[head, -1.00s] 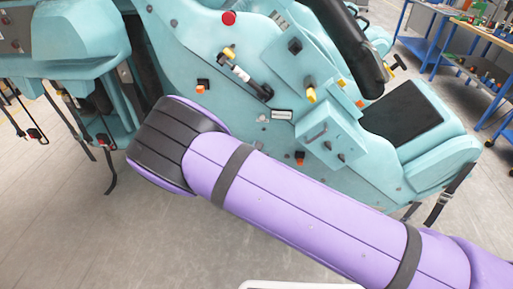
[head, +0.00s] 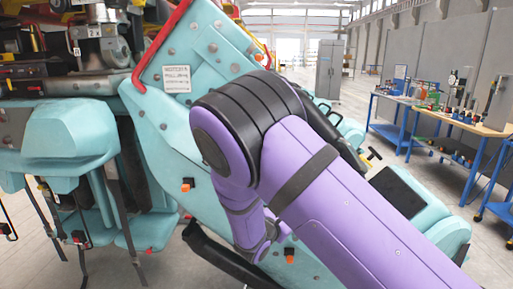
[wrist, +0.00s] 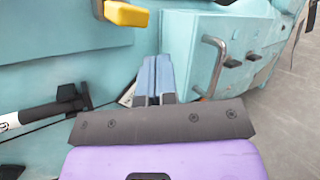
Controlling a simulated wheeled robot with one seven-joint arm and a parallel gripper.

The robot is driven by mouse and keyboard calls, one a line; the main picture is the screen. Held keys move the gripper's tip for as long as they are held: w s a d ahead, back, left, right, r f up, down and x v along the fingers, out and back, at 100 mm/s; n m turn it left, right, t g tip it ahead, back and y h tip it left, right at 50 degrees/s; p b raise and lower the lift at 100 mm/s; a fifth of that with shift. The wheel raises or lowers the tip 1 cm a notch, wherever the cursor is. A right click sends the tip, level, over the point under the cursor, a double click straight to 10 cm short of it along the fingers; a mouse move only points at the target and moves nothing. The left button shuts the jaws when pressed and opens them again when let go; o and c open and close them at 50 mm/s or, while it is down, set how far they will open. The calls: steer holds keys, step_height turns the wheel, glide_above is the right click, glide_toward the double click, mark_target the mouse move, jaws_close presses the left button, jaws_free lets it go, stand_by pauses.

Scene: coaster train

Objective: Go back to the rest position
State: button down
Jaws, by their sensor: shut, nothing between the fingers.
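My gripper (wrist: 155,80) shows in the wrist view with its two blue-grey fingers together and nothing between them. It points at the teal side panel of the coaster train (wrist: 60,60), beside a grey metal handle (wrist: 212,65). I cannot tell whether the fingertips touch the panel. In the head view my purple arm is bent at a black joint and covers much of the train's teal side (head: 215,60). My gripper is hidden there behind the arm.
A yellow grip (wrist: 125,13) and a black rod with a T-shaped end (wrist: 70,100) sit on the panel close to my gripper. Blue-framed workbenches (head: 440,120) and a grey cabinet (head: 328,70) stand farther back. Open floor lies between train and benches.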

steer(key=s+d+r+m+g+y, duration=0.1)
steer(key=s+d+r+m+g, duration=0.6)
steer(key=d, duration=0.3)
steer(key=s+d+r+m+g, duration=0.4)
steer(key=s+d+r+m, duration=0.25)
steer(key=d+r, duration=0.3)
steer(key=s+r+m+t+y, duration=0.1)
steer(key=s+r+m+y, duration=0.3)
steer(key=s, duration=0.7)
steer(key=s+d+r+m+t+y, duration=0.1)
steer(key=s+r+m+y, duration=0.4)
steer(key=s, duration=0.7)
step_height(320, 180, up, 2)
steer(key=shift+d+m+t, duration=0.25)
steer(key=shift+m+t, duration=0.05)
steer(key=shift+m, duration=0.45)
